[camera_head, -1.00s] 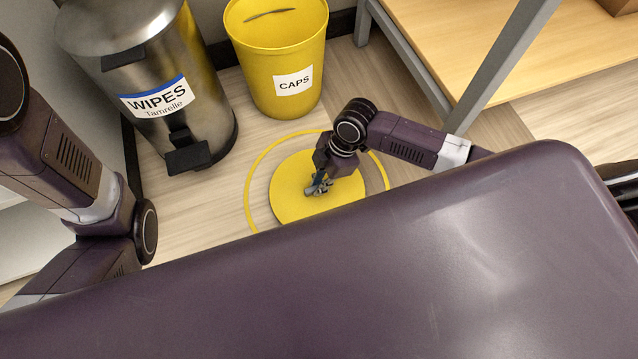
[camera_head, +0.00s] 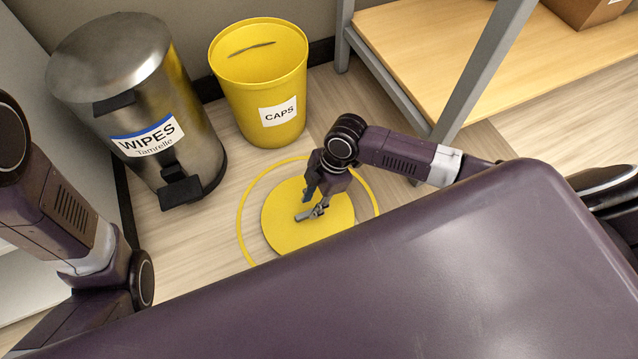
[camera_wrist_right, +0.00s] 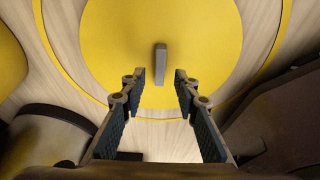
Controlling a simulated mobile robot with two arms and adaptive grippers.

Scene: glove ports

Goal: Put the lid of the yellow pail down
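The yellow pail (camera_head: 258,98) labelled CAPS stands upright with its top open. Its lid (camera_head: 284,225) is a flat yellow disc lying on the floor inside a thin yellow ring (camera_head: 240,222), apart from the pail. A short grey handle (camera_head: 303,216) stands at the lid's middle. In the right wrist view the lid (camera_wrist_right: 205,40) fills the upper middle, with the handle (camera_wrist_right: 160,62) just beyond the fingertips. My right gripper (camera_head: 318,200) is over the lid; its two fingers (camera_wrist_right: 160,82) are apart with nothing between them. My left arm shows at the left edge, its gripper out of view.
A steel bin (camera_head: 140,100) labelled WIPES, with a black pedal (camera_head: 180,193), stands left of the pail. A wooden table (camera_head: 450,55) with grey legs is at the upper right, bearing a cardboard box (camera_head: 585,10). Bare floor (camera_head: 200,245) lies left of the ring.

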